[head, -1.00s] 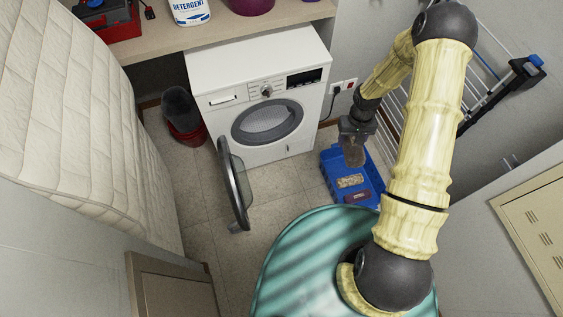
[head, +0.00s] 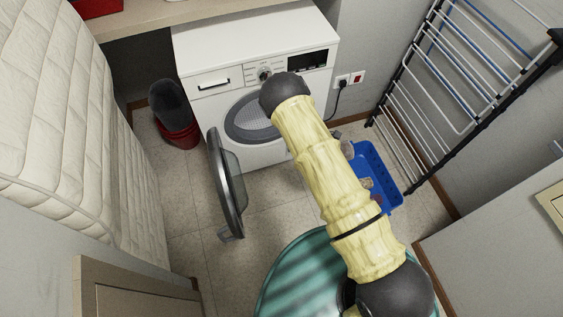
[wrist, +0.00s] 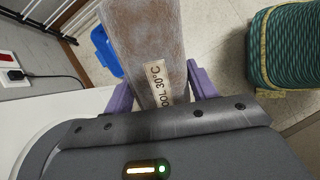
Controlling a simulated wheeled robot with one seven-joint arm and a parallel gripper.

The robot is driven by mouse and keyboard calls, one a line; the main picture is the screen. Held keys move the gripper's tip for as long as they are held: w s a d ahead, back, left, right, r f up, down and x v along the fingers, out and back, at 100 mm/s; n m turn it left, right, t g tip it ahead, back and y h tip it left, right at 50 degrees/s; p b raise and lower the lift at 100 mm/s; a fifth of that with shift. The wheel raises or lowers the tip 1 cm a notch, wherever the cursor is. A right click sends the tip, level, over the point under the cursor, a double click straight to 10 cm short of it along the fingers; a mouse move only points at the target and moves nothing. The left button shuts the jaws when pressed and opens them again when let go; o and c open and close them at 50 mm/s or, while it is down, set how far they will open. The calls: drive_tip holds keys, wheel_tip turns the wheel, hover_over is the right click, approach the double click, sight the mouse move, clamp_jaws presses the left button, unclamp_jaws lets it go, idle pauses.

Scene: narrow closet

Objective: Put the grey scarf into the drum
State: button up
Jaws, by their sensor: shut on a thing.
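My gripper (wrist: 160,92) is shut on the grey scarf (wrist: 145,35), a brownish-grey folded cloth with a label showing part of "WOOL 30°C". The scarf sticks out beyond the purple fingers. The white washing machine (head: 207,51) stands at the back. Its round door (head: 228,180) is swung open to the left. The drum opening (head: 246,118) faces the room, its right part covered by my arm.
A blue crate (head: 388,190) stands on the floor right of the machine, partly behind my arm; it also shows in the wrist view (wrist: 103,50). A drying rack (head: 470,70) leans at the right. A red bucket (head: 182,137) stands left. A mattress (head: 75,120) lines the left wall.

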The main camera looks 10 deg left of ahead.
drive_tip(key=w+a+f+n+t+y+b, duration=0.2)
drive_tip(key=a+f+n+t+y+b, duration=0.3)
drive_tip(key=a+n+b, duration=0.4)
drive_tip(key=w+a+f+n+t+y+b, duration=0.3)
drive_tip(key=a+f+n+t+y+b, duration=0.2)
drive_tip(key=n+b, duration=0.8)
drive_tip(key=a+f+y, duration=0.2)
drive_tip(key=a+f, duration=0.2)
drive_tip(key=f, duration=0.1)
drive_tip(key=shift+f+y, duration=0.3)
drive_tip(key=shift+y, duration=0.1)
drive_tip(key=shift+w+b, duration=0.15)
drive_tip(key=shift+b, duration=0.15)
